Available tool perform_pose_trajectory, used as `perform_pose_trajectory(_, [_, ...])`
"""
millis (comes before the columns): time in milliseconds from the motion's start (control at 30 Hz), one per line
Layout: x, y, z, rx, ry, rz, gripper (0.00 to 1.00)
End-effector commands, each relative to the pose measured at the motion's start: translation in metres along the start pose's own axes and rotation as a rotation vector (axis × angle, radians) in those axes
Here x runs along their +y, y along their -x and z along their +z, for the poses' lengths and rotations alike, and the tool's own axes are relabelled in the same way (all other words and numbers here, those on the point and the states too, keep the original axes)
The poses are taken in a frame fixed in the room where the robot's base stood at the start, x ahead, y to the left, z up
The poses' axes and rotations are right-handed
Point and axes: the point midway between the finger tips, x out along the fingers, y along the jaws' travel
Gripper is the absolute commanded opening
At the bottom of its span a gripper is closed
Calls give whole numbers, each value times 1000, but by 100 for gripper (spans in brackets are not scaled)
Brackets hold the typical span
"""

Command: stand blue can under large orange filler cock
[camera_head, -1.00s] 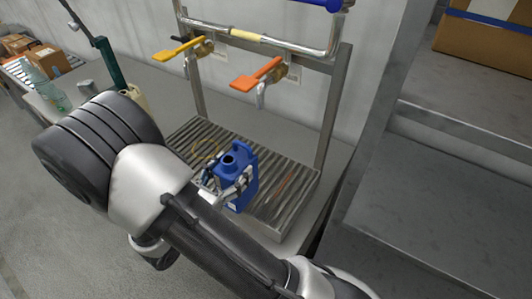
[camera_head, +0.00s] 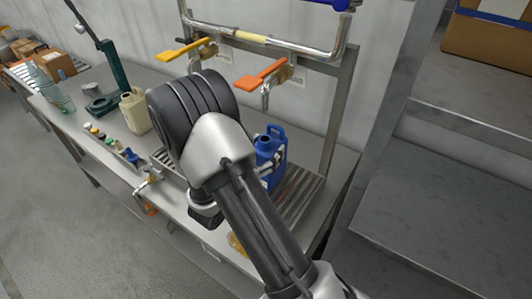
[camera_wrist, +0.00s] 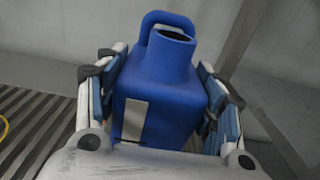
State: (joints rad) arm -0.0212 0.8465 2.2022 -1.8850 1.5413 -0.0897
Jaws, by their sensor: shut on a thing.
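The blue can (camera_head: 268,147) has an open spout and a handle on top. In the wrist view the can (camera_wrist: 160,90) stands upright between the two fingers of my gripper (camera_wrist: 160,110), which is shut on its sides. In the head view my arm hides most of my gripper (camera_head: 268,178). The large orange filler cock (camera_head: 263,75) hangs from the pipe frame above the grating, its spout pointing down above and close to the can's mouth. I cannot tell whether the can touches the grating.
A slatted grating (camera_head: 300,192) lies under the frame. A yellow-handled cock (camera_head: 183,49) hangs to the left. A cream jug (camera_head: 135,111), several small coloured items and a green stand (camera_head: 112,68) are on the bench at left. A frame post (camera_head: 333,115) stands to the right.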

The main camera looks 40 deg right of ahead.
Motion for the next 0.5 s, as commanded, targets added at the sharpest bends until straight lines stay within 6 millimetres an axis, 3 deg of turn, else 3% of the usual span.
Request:
perform_pose_trajectory(367, [0, 0, -5, -2, -1, 0, 14])
perform_pose_trajectory(400, [0, 0, -5, -1, -1, 0, 63])
perform_pose_trajectory(500, [0, 0, -5, -1, -1, 0, 70])
